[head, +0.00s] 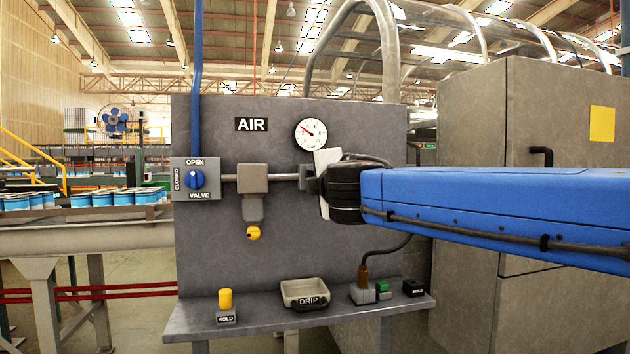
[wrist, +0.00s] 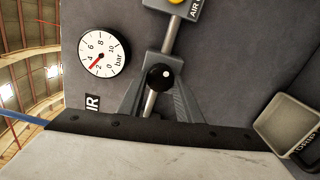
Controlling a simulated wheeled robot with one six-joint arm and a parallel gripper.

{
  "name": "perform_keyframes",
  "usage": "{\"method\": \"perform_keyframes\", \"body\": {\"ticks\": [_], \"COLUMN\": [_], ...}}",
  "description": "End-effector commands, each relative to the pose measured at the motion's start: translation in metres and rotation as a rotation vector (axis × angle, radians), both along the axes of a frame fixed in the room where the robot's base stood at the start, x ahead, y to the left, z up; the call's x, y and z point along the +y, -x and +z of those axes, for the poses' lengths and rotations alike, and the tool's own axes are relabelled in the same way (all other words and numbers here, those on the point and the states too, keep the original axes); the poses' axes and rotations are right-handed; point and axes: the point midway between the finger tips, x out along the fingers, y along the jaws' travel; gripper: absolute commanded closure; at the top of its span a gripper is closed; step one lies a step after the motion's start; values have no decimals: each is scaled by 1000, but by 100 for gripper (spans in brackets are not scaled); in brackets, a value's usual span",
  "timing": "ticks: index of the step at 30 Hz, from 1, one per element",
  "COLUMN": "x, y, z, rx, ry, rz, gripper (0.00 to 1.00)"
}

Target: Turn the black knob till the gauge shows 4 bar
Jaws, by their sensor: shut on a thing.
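The black knob (wrist: 160,77) sits on the pipe fitting in the middle of the wrist view. My gripper (wrist: 161,82) has one grey finger on each side of it and is shut on it. In the head view my gripper (head: 338,190) is at the panel below the gauge and hides the knob. The round white gauge (head: 310,134) has a red needle pointing up and left.
A drip tray (head: 304,291), a yellow HOLD button (head: 225,299) and a green block (head: 383,288) are on the shelf below. A grey cabinet (head: 560,130) stands right.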

Motion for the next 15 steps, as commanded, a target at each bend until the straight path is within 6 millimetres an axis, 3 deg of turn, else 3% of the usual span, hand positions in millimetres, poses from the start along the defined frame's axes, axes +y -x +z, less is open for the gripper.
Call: {"method": "perform_keyframes", "body": {"ticks": [15], "x": [0], "y": [0], "z": [0], "rx": [50], "ry": [-200], "rz": [-1], "gripper": [91]}}
